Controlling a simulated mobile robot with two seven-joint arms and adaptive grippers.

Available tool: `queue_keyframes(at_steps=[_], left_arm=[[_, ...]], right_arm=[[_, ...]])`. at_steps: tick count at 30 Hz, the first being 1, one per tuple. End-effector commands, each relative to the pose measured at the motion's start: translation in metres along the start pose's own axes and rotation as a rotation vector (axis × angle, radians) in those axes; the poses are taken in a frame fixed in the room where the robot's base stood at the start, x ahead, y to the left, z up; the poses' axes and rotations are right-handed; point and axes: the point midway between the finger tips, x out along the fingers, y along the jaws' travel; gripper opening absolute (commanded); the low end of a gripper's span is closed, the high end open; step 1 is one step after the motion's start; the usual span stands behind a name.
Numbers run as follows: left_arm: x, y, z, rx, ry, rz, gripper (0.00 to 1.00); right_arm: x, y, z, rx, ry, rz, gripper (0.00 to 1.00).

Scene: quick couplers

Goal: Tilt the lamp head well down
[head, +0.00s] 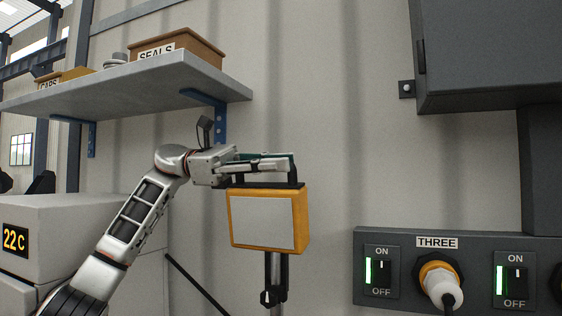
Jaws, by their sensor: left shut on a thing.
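The lamp head (262,222) is a yellow box with a pale front panel, near the middle of the head view. It sits on a dark post (275,270) with a small knob low on it. A dark handle (264,186) runs along the top of the lamp head. My left gripper (277,165) reaches in from the left and is shut on the handle at the top of the lamp head. The fingers partly hide the handle. The front panel faces me, nearly upright. My right gripper is not in view.
A wall shelf (120,85) with a SEALS box (178,45) hangs above my left arm. At the right are a dark cabinet (490,55) and a switch panel (437,262) with a plugged connector (440,282). A pale unit marked 22 C (70,225) stands at left.

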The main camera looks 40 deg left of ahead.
Motion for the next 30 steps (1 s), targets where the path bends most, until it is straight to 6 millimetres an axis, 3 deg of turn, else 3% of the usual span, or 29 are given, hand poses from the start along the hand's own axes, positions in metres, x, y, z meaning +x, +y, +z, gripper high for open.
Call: queue_keyframes(at_steps=[12,22,30], left_arm=[[0.001,-0.039,-0.029,0.37,0.007,-0.002,0.0],[0.001,-0.057,-0.048,0.628,0.005,-0.003,0.0],[0.001,-0.064,-0.056,0.754,0.005,-0.002,0.0]], right_arm=[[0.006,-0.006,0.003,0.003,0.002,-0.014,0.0],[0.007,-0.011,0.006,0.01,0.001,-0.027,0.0],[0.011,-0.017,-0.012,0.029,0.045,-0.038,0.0]])
